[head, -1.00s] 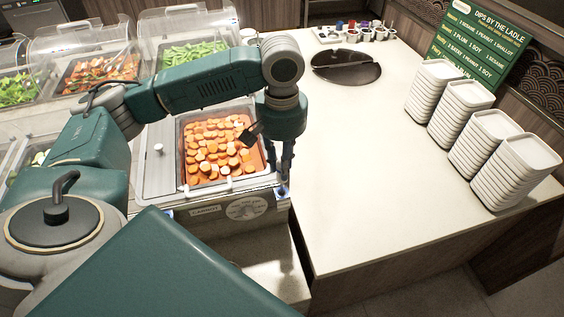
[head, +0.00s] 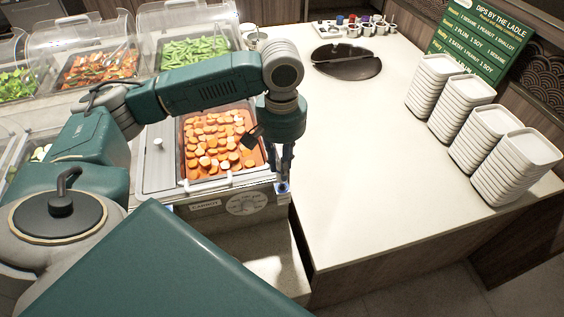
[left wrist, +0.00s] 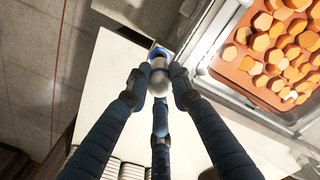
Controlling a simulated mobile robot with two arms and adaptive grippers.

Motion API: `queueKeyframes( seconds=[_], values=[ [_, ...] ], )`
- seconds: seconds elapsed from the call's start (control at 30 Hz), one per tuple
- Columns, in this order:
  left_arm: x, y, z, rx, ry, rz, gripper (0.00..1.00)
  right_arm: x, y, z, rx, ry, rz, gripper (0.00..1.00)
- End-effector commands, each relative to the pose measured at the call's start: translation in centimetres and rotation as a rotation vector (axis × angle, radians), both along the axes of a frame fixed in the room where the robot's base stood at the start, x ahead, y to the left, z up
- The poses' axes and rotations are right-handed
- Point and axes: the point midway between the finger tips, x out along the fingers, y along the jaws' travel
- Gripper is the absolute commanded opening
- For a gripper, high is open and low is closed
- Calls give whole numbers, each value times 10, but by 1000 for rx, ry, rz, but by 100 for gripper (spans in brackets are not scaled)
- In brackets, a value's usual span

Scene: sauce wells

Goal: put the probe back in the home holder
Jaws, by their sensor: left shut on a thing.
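My left gripper (head: 284,166) is at the front right corner of the carrot well (head: 222,178), pointing down. In the left wrist view its three dark blue fingers (left wrist: 158,88) are shut around the probe (left wrist: 158,70), whose rounded pale grey top shows between the fingertips. The home holder (head: 282,188) is a small blue and white piece at the well's corner. It shows in the left wrist view (left wrist: 160,51) just beyond the probe. The probe's lower part is hidden, so I cannot tell whether it sits inside the holder. My right gripper is not in view.
The pan of orange carrot slices (head: 215,140) lies left of the gripper. Wells with clear covers stand behind. The white counter (head: 350,200) is clear to the right, up to stacks of white dishes (head: 487,135). A round dark opening (head: 346,62) and small cups (head: 367,28) are at the back.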

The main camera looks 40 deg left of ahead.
Motion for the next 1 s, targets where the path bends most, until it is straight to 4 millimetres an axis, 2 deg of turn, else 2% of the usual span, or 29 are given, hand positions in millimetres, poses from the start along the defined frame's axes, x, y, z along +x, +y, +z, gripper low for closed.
queueKeyframes(
  seconds=[0.33,1.0],
  values=[
    [0,0,-1,-1,0,0,0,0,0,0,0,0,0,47],
    [0,0,-18,0,1,0,0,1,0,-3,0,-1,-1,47]
  ],
)
